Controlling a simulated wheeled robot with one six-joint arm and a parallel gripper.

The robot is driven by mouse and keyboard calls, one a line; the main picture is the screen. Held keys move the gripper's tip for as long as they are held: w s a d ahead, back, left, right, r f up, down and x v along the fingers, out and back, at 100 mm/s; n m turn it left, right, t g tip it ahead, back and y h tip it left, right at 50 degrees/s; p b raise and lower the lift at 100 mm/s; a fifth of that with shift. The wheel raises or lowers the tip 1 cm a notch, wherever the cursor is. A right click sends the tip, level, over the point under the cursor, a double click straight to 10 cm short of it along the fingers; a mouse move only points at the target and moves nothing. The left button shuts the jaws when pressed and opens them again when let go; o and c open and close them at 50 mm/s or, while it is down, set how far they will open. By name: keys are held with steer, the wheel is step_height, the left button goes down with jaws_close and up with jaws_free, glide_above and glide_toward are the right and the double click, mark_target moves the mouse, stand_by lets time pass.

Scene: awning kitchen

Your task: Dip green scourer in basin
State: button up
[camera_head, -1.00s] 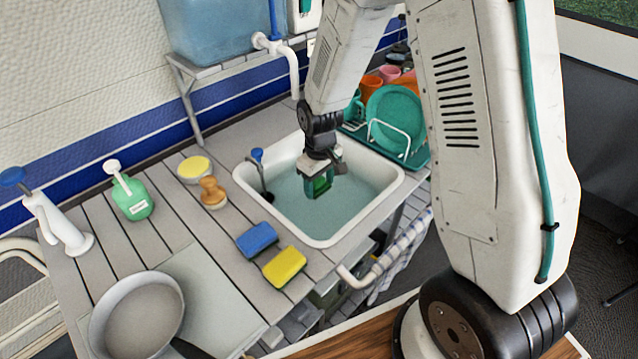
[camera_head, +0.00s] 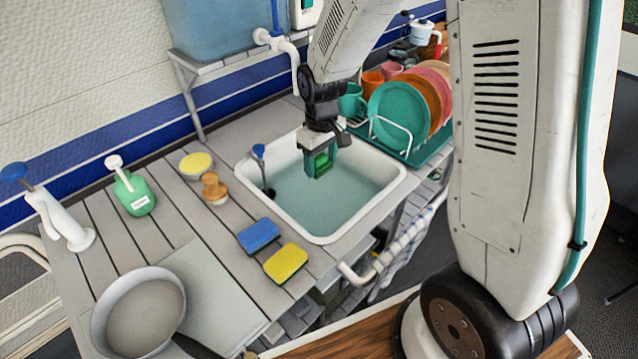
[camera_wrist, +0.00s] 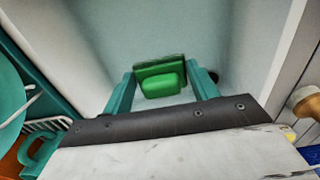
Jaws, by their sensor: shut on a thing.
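The green scourer (camera_head: 319,163) is held between the fingers of my gripper (camera_head: 320,152), over the back part of the white basin (camera_head: 345,236). In the wrist view the green scourer (camera_wrist: 160,79) sits between the two teal fingertips of my gripper (camera_wrist: 161,84). The basin holds pale blue-green water (camera_head: 325,208). I cannot tell whether the scourer's lower edge touches the water. The basin's wall (camera_wrist: 265,40) also shows in the wrist view.
A blue sponge (camera_head: 258,236) and a yellow sponge (camera_head: 286,263) lie left of the basin. A wooden brush (camera_head: 214,188), yellow scrubber (camera_head: 196,164) and green soap bottle (camera_head: 134,193) stand further left. A pan (camera_head: 140,310) is in front. A dish rack (camera_head: 420,150) stands right.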

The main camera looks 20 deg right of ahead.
mark_target(321, 158)
steer(key=shift+r, duration=2.2)
steer(key=shift+r, duration=0.1)
stand_by(0.4)
steer(key=shift+r, duration=1.9)
